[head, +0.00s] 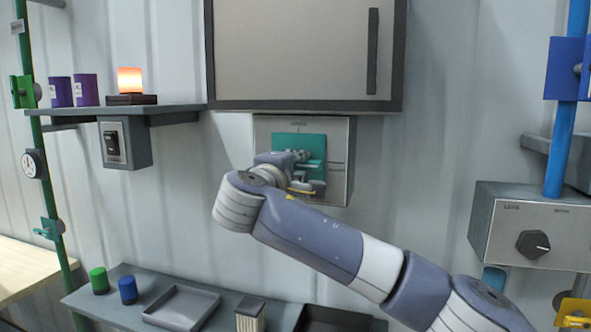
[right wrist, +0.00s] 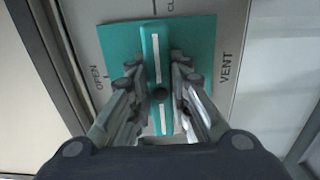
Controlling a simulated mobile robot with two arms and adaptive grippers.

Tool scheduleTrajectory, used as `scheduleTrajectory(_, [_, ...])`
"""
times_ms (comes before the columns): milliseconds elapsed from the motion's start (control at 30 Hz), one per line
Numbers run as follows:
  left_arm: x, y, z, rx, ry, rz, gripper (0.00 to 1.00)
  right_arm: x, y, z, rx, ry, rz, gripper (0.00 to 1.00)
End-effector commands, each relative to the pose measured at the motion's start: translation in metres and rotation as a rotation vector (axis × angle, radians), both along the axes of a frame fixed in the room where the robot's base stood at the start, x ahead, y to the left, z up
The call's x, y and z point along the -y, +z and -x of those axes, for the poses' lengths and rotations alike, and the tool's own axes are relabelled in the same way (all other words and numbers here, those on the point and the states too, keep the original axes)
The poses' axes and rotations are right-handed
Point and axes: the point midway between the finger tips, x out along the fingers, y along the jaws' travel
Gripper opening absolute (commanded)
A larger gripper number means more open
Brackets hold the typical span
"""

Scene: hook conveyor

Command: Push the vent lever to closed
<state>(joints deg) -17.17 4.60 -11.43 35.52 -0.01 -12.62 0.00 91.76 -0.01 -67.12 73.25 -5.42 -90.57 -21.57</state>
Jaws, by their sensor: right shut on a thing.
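The vent lever (right wrist: 152,45) is a teal bar with a white stripe and a dark pivot, on a teal plate (right wrist: 200,38). My right gripper (right wrist: 160,95) is shut on the lever, a finger on each side. In the head view the vent panel (head: 343,165) hangs under a large cabinet, and my right gripper (head: 303,170) partly hides the plate. My left gripper is out of view.
The framed cabinet (head: 290,55) is close above the panel. A shelf (head: 170,112) with a lit lamp (head: 130,81) and a switch box (head: 124,143) are at left. A knob box (head: 530,225) is at right. A lower shelf (head: 95,300) holds trays and small cylinders.

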Motion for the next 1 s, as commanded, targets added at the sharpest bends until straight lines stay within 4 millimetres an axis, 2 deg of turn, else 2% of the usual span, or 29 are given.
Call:
scheduleTrajectory(100, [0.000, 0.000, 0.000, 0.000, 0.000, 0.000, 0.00, -0.001, -0.001, 0.000, -0.002, 0.001, -0.005, 0.00])
scheduleTrajectory(133, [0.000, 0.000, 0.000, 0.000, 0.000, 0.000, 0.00, -0.001, -0.001, 0.000, -0.003, 0.001, -0.005, 0.22])
scheduleTrajectory(200, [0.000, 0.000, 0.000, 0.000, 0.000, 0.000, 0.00, -0.001, -0.001, 0.000, -0.002, 0.001, -0.005, 0.38])
scheduleTrajectory(533, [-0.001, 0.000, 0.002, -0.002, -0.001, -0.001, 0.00, -0.001, -0.001, 0.000, -0.002, 0.001, -0.002, 0.38])
scheduleTrajectory(667, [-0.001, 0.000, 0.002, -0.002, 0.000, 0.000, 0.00, -0.004, -0.001, 0.008, -0.002, 0.003, -0.002, 0.38])
scheduleTrajectory(767, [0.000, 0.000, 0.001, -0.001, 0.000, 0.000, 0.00, -0.009, -0.001, 0.021, -0.002, 0.005, -0.001, 0.38])
scheduleTrajectory(1000, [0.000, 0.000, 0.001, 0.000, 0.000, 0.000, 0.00, -0.025, -0.001, 0.071, -0.002, 0.006, -0.002, 0.38])
